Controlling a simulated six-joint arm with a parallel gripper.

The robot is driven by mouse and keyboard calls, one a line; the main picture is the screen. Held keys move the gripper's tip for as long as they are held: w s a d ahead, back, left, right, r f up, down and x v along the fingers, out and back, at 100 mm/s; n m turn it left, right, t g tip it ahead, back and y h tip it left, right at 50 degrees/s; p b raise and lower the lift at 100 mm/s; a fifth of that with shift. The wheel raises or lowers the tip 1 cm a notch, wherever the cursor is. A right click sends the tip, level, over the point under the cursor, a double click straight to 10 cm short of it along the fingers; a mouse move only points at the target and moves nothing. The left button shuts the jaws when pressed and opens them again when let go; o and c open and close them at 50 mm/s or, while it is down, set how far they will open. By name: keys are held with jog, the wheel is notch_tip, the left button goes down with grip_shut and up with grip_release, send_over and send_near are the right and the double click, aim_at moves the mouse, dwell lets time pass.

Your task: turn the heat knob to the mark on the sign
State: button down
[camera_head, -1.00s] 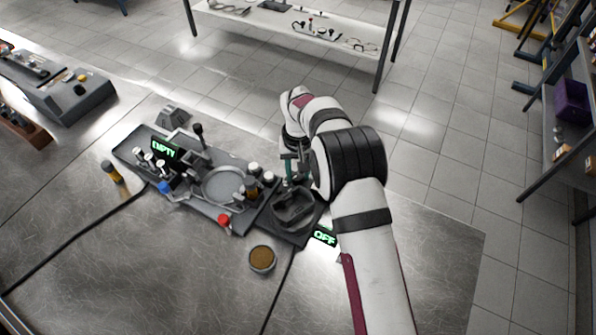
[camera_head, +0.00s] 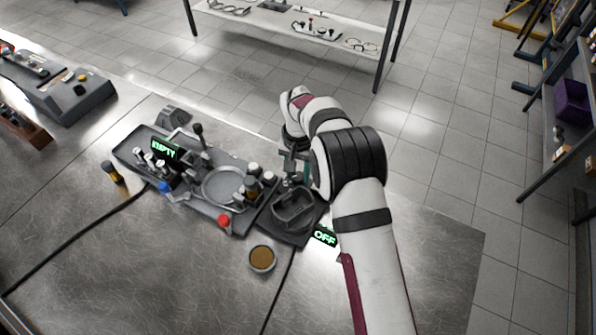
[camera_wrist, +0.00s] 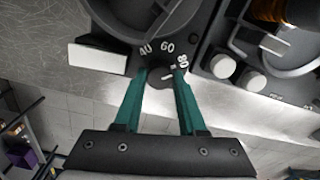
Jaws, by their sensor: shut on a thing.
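The heat knob (camera_wrist: 160,77) is a small dark knob in the wrist view, with a pale line on it. A printed scale (camera_wrist: 165,50) beside it reads 40, 60 and 80; the line's exact reading is unclear. My gripper (camera_wrist: 160,79) has its green fingers shut on the knob, one on each side. In the head view my gripper (camera_head: 296,172) is at the far side of a dark heater unit (camera_head: 270,230) with a round basin (camera_head: 294,208). The knob is hidden there. A lit display (camera_head: 324,236) in front of the unit reads OFF. No sign with a target mark is legible.
Left of the heater, a grey tray (camera_head: 190,205) holds a round dish, bottles and a display reading EMPTY (camera_head: 165,149). A brown-filled cup (camera_head: 262,258) stands in front. A blank white plate (camera_wrist: 97,56) sits near the knob. The right of the table is bare.

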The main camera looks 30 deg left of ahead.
aim_at(298, 176)
jog(key=shift+c, duration=2.4)
grip_release()
notch_tip(298, 176, up, 16)
jog(key=shift+f, duration=0.1)
